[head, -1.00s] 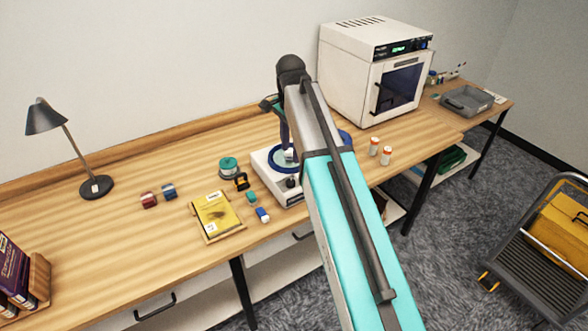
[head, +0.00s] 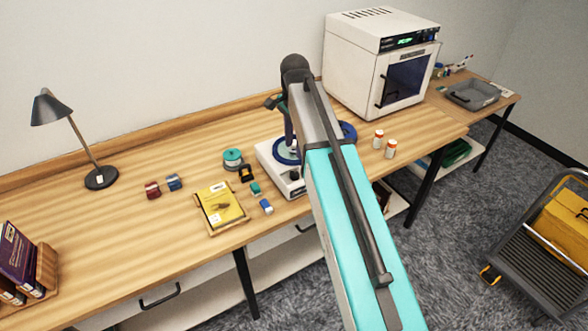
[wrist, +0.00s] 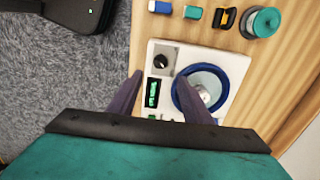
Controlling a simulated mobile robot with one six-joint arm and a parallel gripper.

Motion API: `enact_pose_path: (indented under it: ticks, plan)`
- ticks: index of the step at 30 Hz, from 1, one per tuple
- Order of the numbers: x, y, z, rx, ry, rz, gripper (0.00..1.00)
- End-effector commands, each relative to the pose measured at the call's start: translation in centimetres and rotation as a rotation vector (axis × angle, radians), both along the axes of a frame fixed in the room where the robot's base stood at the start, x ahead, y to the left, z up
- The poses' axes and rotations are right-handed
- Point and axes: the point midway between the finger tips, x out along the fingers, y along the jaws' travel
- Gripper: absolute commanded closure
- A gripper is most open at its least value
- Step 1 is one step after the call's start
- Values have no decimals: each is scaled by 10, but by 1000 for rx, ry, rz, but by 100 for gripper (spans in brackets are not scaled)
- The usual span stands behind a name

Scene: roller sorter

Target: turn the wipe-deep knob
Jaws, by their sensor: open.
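A white machine (wrist: 228,62) with a blue ring and a pale metal centre sits on the wooden bench. It also shows in the head view (head: 268,158), partly hidden behind my arm. A round black knob (wrist: 162,60) is on its panel, beside a small lit green display (wrist: 153,93). I cannot read a label on the knob. My gripper (wrist: 158,78) is open and empty above the panel. Its two fingers stand apart on either side of the display, with the knob just beyond the tips in the wrist view. I see no contact with the knob.
A teal spool (head: 232,157), small coloured blocks and a yellow book (head: 220,206) lie left of the machine. Two orange-capped bottles (head: 384,145) and a large white oven-like box (head: 350,70) stand to the right. A lamp (head: 100,178) stands farther left.

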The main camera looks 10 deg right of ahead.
Motion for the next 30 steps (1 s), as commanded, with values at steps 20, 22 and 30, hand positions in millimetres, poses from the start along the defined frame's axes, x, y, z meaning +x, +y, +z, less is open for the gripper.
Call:
enact_pose_path:
  ticks: [20,22,30]
  plan:
    - [-1,-1,-64,0,2,-1,55]
    - [-1,-1,-70,0,2,-2,55]
    - [0,-2,-95,0,2,-2,55]
